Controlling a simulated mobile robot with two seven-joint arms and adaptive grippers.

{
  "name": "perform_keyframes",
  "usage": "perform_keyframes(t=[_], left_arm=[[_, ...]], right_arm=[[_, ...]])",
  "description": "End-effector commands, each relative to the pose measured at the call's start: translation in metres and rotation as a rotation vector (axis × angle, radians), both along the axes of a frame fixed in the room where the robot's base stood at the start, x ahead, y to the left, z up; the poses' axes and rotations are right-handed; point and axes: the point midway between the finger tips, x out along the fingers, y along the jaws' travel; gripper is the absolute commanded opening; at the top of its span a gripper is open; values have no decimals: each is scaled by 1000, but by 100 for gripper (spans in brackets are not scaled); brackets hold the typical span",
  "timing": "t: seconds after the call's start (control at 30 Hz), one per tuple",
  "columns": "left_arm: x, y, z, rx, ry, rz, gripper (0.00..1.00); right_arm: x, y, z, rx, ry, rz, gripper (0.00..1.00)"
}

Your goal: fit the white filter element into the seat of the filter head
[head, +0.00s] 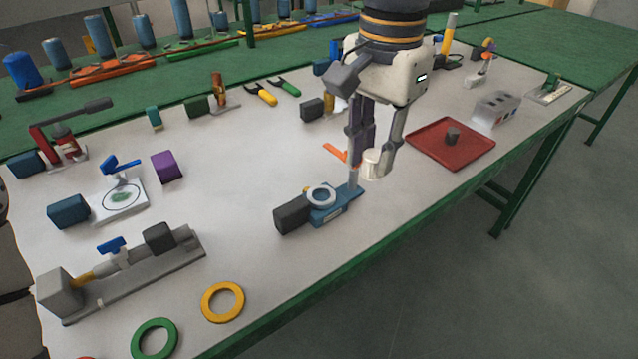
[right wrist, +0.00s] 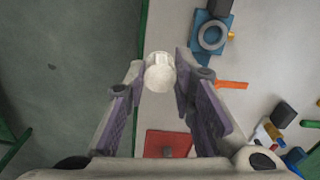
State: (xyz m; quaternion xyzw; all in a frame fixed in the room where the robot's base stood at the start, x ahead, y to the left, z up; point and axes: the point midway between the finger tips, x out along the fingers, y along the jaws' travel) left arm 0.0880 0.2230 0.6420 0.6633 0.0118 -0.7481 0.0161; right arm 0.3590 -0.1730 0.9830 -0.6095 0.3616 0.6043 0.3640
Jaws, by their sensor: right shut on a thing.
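The white filter element (head: 371,163) is a short pale cylinder between the fingers of my right gripper (head: 377,165), which is shut on it. The right wrist view also shows the element (right wrist: 160,73) at the fingertips (right wrist: 160,80). The gripper points down and holds it above the table. The filter head (head: 330,214) is a blue block with a pale ring seat (head: 321,196) and a dark block at its left end. It lies to the lower left of the element, apart from it. The filter head also shows in the right wrist view (right wrist: 200,22). My left gripper is not in view.
A red tray (head: 428,148) with a dark cylinder (head: 452,136) lies right of the gripper. An orange piece (head: 335,152) lies just left of it. Yellow (head: 223,301) and green (head: 155,340) rings lie near the front edge.

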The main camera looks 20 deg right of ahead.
Motion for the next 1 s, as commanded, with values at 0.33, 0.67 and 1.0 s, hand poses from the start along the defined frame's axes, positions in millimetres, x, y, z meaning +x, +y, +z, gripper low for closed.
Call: perform_keyframes(t=[0.33, 0.67, 1.0], left_arm=[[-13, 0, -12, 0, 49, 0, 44], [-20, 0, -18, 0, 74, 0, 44], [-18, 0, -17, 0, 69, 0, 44]], right_arm=[[64, 43, -69, 1, 14, 0, 9], [75, 50, -108, 1, 7, 1, 9], [75, 50, -112, -1, 2, 0, 9]])
